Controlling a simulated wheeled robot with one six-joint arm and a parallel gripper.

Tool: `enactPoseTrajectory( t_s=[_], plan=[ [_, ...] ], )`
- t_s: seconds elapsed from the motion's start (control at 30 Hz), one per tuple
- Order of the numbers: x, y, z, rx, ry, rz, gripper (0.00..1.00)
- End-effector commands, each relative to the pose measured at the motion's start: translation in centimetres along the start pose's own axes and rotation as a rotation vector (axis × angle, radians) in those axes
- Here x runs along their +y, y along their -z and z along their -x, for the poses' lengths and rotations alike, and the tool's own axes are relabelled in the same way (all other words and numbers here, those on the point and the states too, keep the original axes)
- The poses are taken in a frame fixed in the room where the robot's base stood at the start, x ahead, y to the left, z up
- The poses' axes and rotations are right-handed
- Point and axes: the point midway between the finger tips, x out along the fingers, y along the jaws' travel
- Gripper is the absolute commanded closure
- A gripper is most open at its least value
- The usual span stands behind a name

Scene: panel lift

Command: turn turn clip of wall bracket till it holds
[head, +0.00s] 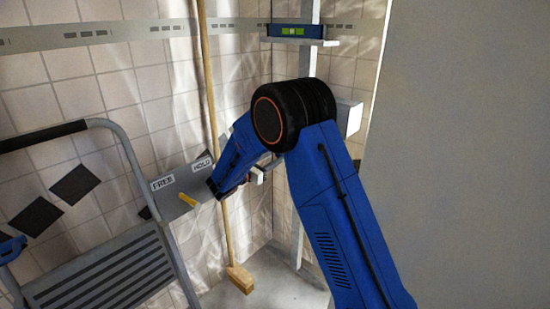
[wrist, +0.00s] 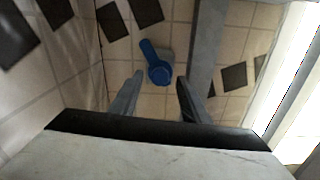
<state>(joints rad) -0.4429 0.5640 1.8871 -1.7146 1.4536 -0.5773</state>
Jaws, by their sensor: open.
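The wall bracket plate (head: 172,186), grey with a FREE label at left and a HOLD label at right, shows in the head view left of centre. Its yellow turn clip (head: 187,200) lies below the labels, slanting up-left, its upper end toward the FREE side. My gripper (head: 217,190) is just right of the plate; its tips are small and partly hidden by my wrist. In the wrist view my gripper (wrist: 160,84) is open, with nothing visible held between its two fingers. I do not see the yellow clip in the wrist view.
A stepladder (head: 110,270) stands at the lower left. A broom (head: 213,120) leans behind my wrist. A spirit level (head: 296,31) rests on a shelf at the upper middle. A large grey panel (head: 465,150) fills the right. A blue object (wrist: 158,70) shows beyond my fingers.

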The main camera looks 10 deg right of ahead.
Motion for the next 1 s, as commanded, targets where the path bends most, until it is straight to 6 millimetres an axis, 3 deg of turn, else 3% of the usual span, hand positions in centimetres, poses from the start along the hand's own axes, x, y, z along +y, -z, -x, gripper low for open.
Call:
enactPoseTrajectory(
  t_s=[0.2,0.5,0.53,0.7,1.0],
  plan=[
    [0.0,0.0,-1.8,0.001,0.000,0.000,0.57],
    [0.0,0.0,-2.1,0.001,0.000,0.000,0.57],
    [0.0,0.0,-2.1,0.001,0.000,0.000,0.60],
    [0.0,0.0,-2.1,0.001,0.000,0.000,0.99],
    [0.0,0.0,-2.0,0.001,0.000,-0.024,0.99]
  ],
)
